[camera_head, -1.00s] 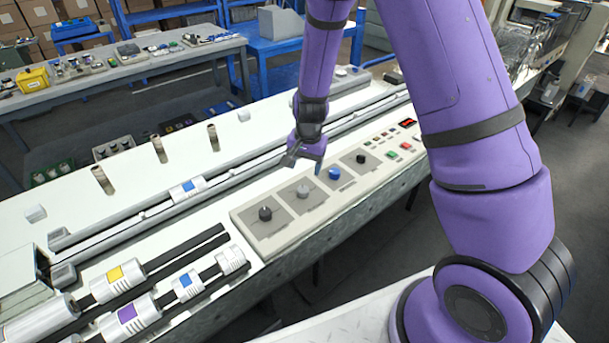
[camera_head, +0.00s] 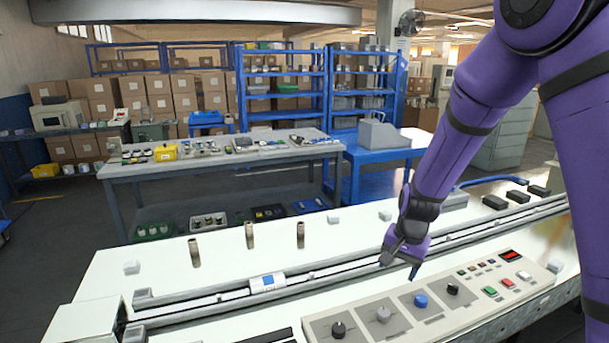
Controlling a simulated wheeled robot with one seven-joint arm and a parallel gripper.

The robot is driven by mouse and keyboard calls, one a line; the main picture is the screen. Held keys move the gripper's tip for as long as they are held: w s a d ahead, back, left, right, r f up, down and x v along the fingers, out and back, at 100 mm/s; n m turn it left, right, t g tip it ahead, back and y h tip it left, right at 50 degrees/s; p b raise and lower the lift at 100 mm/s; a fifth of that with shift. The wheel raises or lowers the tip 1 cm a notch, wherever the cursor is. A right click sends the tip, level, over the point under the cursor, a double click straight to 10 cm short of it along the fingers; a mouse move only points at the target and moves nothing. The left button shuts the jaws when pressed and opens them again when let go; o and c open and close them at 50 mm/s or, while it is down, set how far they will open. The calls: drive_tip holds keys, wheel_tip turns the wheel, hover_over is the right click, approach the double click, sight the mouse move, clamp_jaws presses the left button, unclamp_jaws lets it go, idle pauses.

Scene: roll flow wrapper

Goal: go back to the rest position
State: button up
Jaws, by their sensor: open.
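My purple arm comes in from the upper right. My gripper (camera_head: 401,262) hangs at its end, open, with nothing seen between its fingers. It is above the machine's near side, over the area between the long rail and the control panel (camera_head: 372,322). The panel carries black, grey and blue knobs; the blue knob (camera_head: 420,301) lies below and right of my gripper. The fingers appear apart from the knobs, though the exact height is hard to tell.
A white and blue wrapped roll (camera_head: 268,283) lies on the rail to the left. Several brown posts (camera_head: 249,235) stand on the white machine top. Behind are a grey workbench (camera_head: 230,157) with parts, a blue table (camera_head: 385,150) and blue shelves (camera_head: 285,85).

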drive_tip(key=s+d+r+n+t, duration=0.15)
drive_tip(key=s+r, duration=0.35)
drive_tip(key=r, duration=0.5)
drive_tip(key=s+d+r+n+t, duration=0.1)
drive_tip(key=s+r+n, duration=0.1)
drive_tip(key=s+r, duration=0.55)
drive_tip(key=s+d+r+n+t, duration=0.1)
drive_tip(key=s+r, duration=0.4)
drive_tip(key=s, duration=0.2)
drive_tip(key=s+d+r+n+h, duration=0.1)
drive_tip(key=s+r, duration=0.3)
drive_tip(key=s, duration=0.4)
drive_tip(key=shift+d+r+n+t, duration=0.35)
drive_tip(key=shift+d+r+n, duration=0.05)
drive_tip(key=shift+d+n, duration=0.35)
